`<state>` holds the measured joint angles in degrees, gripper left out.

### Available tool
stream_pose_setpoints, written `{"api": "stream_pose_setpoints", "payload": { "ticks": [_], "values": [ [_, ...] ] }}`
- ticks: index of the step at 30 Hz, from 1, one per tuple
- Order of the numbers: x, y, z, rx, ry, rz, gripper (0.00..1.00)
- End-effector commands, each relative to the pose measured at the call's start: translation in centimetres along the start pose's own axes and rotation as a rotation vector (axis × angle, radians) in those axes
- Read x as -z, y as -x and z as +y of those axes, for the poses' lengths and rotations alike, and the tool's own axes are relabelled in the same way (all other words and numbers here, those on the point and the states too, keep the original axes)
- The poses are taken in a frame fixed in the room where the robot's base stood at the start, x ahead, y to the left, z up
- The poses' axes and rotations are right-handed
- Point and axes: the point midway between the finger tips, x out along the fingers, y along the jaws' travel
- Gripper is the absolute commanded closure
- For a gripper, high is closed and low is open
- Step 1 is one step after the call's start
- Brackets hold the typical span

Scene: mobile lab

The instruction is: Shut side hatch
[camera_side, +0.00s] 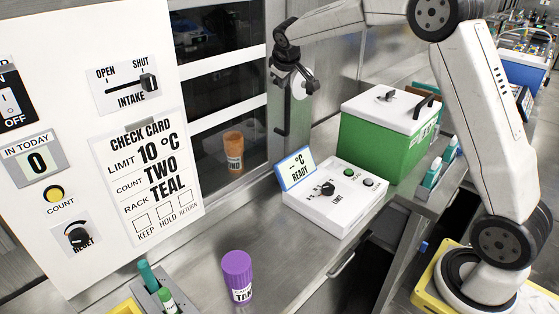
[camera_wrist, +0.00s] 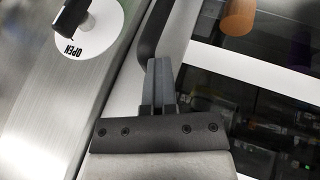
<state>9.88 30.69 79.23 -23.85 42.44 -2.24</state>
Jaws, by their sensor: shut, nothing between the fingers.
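The side hatch shows as a glazed panel with white bars (camera_side: 230,62). A grey upright strip with a long black handle (camera_side: 282,118) stands at its right; the handle also shows in the wrist view (camera_wrist: 153,32). Beside it is a round white dial (camera_side: 301,84) with a black lever; in the wrist view the dial (camera_wrist: 92,35) reads OPEN. My gripper (camera_wrist: 160,66) is shut and empty, its fingertips close to the handle's end. I cannot tell whether they touch it. In the side view the fingertips are not clear, and neither is how far the hatch stands open.
An orange jar (camera_side: 233,147) shows behind the panel. A purple-lidded jar (camera_side: 237,267) and a white control box (camera_side: 335,197) stand on the steel bench. A green box with a white lid (camera_side: 382,140) stands behind the control box. A white wall panel (camera_side: 60,100) fills the left.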

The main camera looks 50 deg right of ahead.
Motion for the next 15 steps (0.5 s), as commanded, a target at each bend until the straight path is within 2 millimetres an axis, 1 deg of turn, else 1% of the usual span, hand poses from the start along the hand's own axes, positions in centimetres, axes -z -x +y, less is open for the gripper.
{"api": "stream_pose_setpoints", "payload": {
  "ticks": [3, 15],
  "values": [
    [-0.15, -0.28, 0.48, -0.004, 0.0, -0.001, 1.0],
    [-0.14, -0.28, 0.6, -0.008, 0.0, 0.0, 1.0]
  ]
}}
